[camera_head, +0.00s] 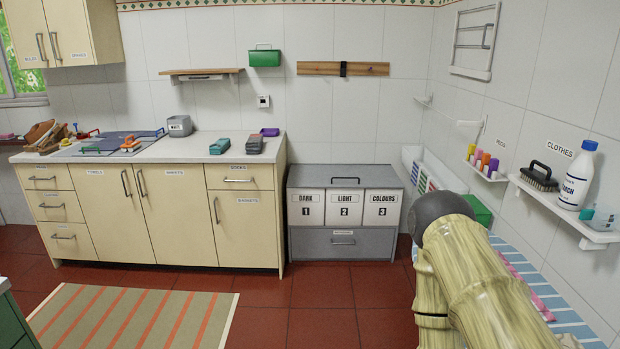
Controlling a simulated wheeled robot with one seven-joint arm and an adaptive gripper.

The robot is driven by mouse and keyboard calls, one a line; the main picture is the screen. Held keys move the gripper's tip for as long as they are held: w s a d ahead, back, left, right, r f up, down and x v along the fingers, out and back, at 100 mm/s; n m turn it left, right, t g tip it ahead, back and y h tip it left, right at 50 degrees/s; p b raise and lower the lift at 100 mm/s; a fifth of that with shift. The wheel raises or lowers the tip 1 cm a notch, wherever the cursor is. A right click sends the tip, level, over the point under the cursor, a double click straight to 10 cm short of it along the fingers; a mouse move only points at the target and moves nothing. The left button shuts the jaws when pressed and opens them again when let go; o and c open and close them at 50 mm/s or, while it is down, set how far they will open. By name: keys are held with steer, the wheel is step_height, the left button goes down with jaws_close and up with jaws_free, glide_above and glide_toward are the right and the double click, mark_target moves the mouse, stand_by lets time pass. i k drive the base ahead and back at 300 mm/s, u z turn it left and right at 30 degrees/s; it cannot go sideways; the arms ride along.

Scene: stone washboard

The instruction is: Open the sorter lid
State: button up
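The sorter stands on the floor against the back wall, right of the cream cabinets. Its grey lid (345,176) lies flat and shut across the top. Below the lid are three white fronts: DARK 1 (306,208), LIGHT 2 (344,208) and COLOURS 3 (382,209). A grey drawer (318,246) with a bar handle sits under them and is shut. My arm, with a pale bamboo-like look and a dark round joint, rises at the lower right, nearer than the sorter. My gripper does not show, so its state is hidden.
The cream cabinets with a worktop (200,150) adjoin the sorter's left side. A wooden rail (343,69) hangs above it. A green box (477,210) and wall shelves (560,208) line the right. Red floor tiles (322,304) before the sorter are clear; a striped rug (130,318) lies left.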

mark_target(300, 176)
steer(key=i, duration=4)
steer(key=z, duration=0.15)
